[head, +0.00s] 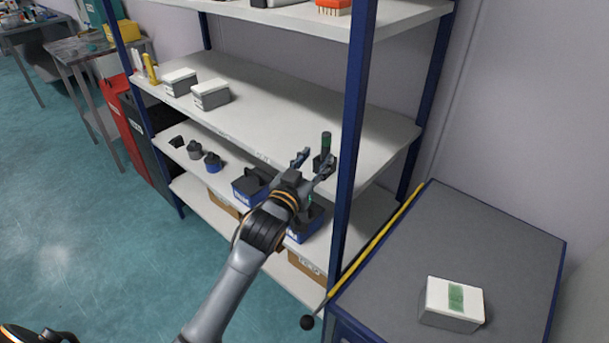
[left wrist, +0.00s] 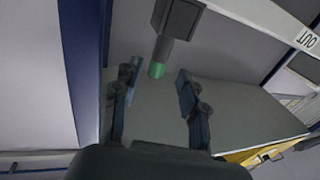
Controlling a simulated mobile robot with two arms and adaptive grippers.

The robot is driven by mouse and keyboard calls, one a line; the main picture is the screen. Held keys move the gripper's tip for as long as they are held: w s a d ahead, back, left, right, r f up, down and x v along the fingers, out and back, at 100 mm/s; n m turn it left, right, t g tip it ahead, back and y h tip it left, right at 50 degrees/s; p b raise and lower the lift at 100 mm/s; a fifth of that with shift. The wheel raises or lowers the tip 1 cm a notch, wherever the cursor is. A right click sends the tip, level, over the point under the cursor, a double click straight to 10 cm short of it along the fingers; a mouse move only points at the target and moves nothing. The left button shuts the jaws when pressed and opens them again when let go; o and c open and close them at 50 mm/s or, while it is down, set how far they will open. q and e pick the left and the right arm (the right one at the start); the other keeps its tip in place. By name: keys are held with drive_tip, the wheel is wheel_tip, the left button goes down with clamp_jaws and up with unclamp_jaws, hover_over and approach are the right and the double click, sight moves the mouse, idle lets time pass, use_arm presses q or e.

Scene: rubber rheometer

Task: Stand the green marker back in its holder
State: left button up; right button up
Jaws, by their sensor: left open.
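The green marker (head: 326,143) stands upright in a small dark holder (head: 322,164) near the front edge of the middle shelf, next to the blue front post. In the left wrist view the marker (left wrist: 158,68) shows a dark barrel and a green end, and it sticks out of the dark block of its holder (left wrist: 178,17). My left gripper (head: 316,157) is open and empty, close to the marker and holder. In the left wrist view the marker's green end shows between the two spread fingers, with visible gaps on both sides. My right gripper is not in view.
The shelf (head: 290,115) is mostly clear behind the holder. Two grey boxes (head: 210,95) stand at its left end. Blue bins (head: 250,186) sit on the shelf below. The blue post (head: 352,120) rises just right of the holder. A grey cabinet (head: 470,230) stands at the right.

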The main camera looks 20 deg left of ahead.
use_arm(q)
drive_tip(key=s, duration=0.6)
drive_tip(key=shift+a+b, duration=0.3)
drive_tip(key=shift+s+f, duration=0.1)
drive_tip(key=s+f+g, duration=0.3)
drive_tip(key=f+g, duration=0.1)
drive_tip(key=f, duration=1.4)
drive_tip(key=s+f+g, duration=0.3)
drive_tip(key=f, duration=1.5)
drive_tip(key=s+a+f+g+y, duration=0.15)
drive_tip(key=s+f+g, duration=0.35)
drive_tip(key=s+f, duration=1.3)
drive_tip(key=s+f+g, duration=0.2)
drive_tip(key=s+f, duration=0.3)
drive_tip(key=s, duration=0.7)
drive_tip(key=s+a+f+m+g, duration=0.1)
drive_tip(key=s+f+g, duration=0.2)
drive_tip(key=s, duration=0.9)
wheel_tip(320, 180, down, 3)
drive_tip(key=shift+s+a+f, duration=0.1)
drive_tip(key=shift+s+a, duration=0.1)
drive_tip(key=shift+s, duration=0.05)
